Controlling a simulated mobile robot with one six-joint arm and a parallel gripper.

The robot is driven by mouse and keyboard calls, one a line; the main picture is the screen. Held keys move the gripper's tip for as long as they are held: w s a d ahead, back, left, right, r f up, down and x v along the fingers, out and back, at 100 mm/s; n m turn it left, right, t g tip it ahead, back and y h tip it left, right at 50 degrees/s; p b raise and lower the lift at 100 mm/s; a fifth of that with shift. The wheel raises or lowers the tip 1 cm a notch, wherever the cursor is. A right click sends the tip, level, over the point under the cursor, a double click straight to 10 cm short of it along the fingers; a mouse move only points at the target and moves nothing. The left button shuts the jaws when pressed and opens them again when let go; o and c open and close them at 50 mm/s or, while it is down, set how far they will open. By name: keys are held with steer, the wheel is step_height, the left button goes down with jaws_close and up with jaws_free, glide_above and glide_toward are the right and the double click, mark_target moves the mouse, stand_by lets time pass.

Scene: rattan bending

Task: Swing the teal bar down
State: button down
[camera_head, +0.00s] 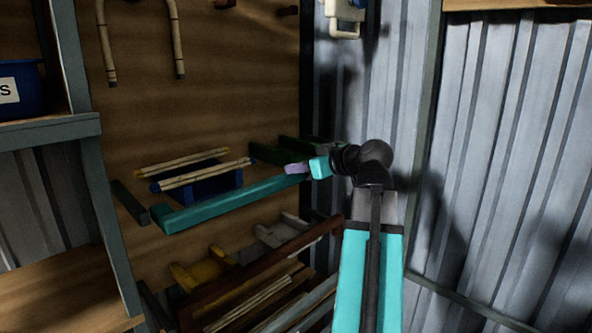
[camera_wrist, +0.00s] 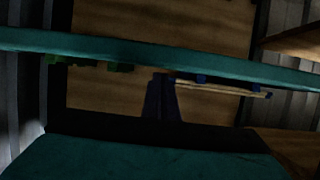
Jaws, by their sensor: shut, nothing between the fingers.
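The teal bar (camera_head: 235,203) runs roughly level across the front of the blue holder, from the lower left to the wall corner. In the wrist view the teal bar (camera_wrist: 150,52) spans the whole width. My gripper (camera_head: 293,169) is by the bar's right end, its lilac fingers shut and empty. In the wrist view the shut gripper fingers (camera_wrist: 164,80) reach up to the bar's lower edge; I cannot tell whether they touch it.
Rattan canes (camera_head: 205,173) lie on the blue holder (camera_head: 202,190) behind the bar. A green holder (camera_head: 275,153) stands to its right. Below are a yellow holder (camera_head: 200,271) and a brown-framed rack (camera_head: 213,312) with more canes. A corrugated metal wall (camera_head: 500,150) bounds the right side.

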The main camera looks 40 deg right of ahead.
steer(key=r+b+v, duration=0.1)
steer(key=v, duration=1)
steer(key=shift+w+r+b, duration=0.15)
steer(key=shift+r+b, duration=0.2)
stand_by(0.3)
